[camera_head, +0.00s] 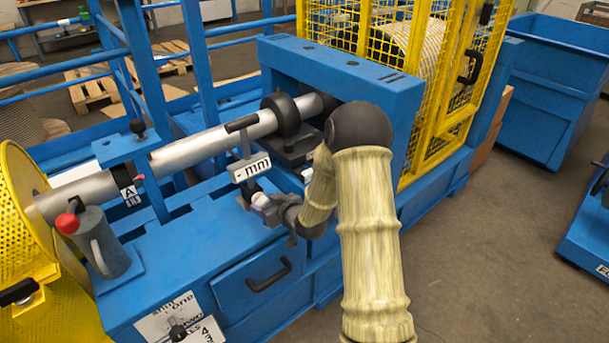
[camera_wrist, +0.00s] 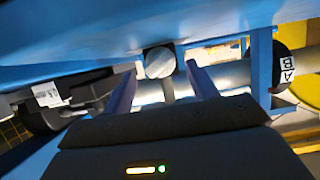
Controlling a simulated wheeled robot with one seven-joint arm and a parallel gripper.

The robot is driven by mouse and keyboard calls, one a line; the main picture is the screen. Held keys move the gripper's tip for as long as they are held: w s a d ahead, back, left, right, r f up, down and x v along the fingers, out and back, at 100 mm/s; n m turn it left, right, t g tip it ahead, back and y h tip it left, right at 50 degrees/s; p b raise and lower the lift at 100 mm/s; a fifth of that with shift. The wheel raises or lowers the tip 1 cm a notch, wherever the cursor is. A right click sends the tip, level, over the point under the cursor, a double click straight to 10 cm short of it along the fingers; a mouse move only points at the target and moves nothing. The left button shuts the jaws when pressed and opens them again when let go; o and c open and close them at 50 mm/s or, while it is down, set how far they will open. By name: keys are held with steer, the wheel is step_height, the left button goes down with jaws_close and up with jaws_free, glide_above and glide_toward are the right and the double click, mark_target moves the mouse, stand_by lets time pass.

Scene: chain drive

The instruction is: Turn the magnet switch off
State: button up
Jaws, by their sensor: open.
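My gripper (camera_head: 264,204) reaches the front side of the blue machine (camera_head: 190,243), just below the white "- mm" sign (camera_head: 251,168). In the wrist view my gripper (camera_wrist: 161,72) is open, with a finger on each side of a round grey knob (camera_wrist: 160,62). The knob sits between and slightly beyond the fingertips, with no clear contact. It may be the magnet switch, but I see no label or on/off mark on it. In the head view my gripper and wrist cover much of this spot.
A long metal shaft (camera_head: 205,142) runs above and behind my gripper. A black-ended handle (camera_head: 242,123) stands over the sign. A yellow cage (camera_head: 455,85) rises at right. Open floor (camera_head: 500,240) lies right of my arm.

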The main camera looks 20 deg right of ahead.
steer(key=p+v, duration=0.9)
steer(key=v, duration=0.7)
steer(key=s+r+g+h+p, duration=0.2)
steer(key=r+p, duration=0.3)
steer(key=r, duration=0.3)
steer(key=s+a+r+m+g+h+p, duration=0.1)
steer(key=s+r+g+p, duration=0.3)
steer(key=r, duration=0.4)
steer(key=shift+r+m+g+h+p, duration=0.25)
steer(key=shift+g+h+p, duration=0.35)
steer(key=shift+p, duration=0.45)
steer(key=shift+s+a, duration=0.1)
steer(key=shift+c, duration=0.2)
